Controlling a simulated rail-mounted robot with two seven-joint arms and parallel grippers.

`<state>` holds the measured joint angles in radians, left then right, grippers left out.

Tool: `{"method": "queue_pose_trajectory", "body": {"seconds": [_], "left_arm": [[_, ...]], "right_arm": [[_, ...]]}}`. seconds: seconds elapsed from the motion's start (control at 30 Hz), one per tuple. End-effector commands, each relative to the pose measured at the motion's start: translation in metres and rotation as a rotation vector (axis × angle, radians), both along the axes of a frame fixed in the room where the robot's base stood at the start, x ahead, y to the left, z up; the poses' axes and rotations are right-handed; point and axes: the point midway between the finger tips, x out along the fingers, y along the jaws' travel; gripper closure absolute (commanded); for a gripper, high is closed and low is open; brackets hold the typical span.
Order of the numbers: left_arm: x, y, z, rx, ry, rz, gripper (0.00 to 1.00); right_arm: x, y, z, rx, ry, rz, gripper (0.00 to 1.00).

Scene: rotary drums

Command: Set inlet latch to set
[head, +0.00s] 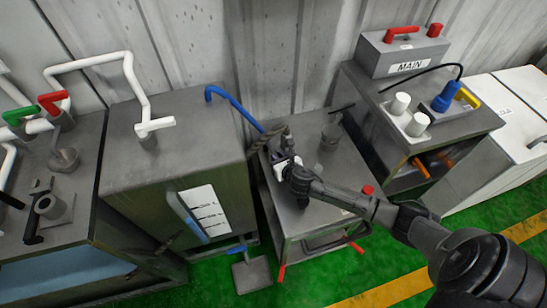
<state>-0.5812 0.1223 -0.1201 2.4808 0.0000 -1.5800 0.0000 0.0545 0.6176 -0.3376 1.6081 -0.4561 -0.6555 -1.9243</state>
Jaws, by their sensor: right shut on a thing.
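My right arm comes in from the lower right, and its gripper (284,162) is over the left part of the top of the low grey middle cabinet (318,200). The gripper is shut on a small part beside the hose end, which looks like the inlet latch. The jaws and wrist hide most of that part, so its position cannot be read. My left gripper is not in view.
A grey cup-like fitting (330,137) and a red knob (368,190) are on the same cabinet. A taller grey tank (185,135) stands close on the left. The MAIN box (400,52) is at the back right. Green floor (330,290) is free in front.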

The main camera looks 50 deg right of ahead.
Motion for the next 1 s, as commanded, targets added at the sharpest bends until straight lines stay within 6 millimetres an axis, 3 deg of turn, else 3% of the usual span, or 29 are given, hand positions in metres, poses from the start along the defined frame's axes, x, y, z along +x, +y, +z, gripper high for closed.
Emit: {"method": "queue_pose_trajectory", "body": {"seconds": [0.07,0.1,0.37,0.73,1.0], "left_arm": [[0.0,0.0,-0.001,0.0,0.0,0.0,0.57],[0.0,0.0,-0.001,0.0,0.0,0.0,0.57],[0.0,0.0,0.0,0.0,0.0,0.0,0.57],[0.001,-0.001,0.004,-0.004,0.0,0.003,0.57],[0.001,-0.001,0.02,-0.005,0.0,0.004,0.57]], "right_arm": [[0.0,0.0,-0.001,0.001,0.002,0.0,1.0],[0.0,0.0,-0.001,0.001,0.002,0.0,0.82],[0.0,0.001,-0.001,0.001,0.0,0.0,0.57],[-0.007,0.003,0.005,0.0,-0.001,0.0,0.57],[-0.051,0.017,0.024,0.0,0.002,0.003,0.57]]}}
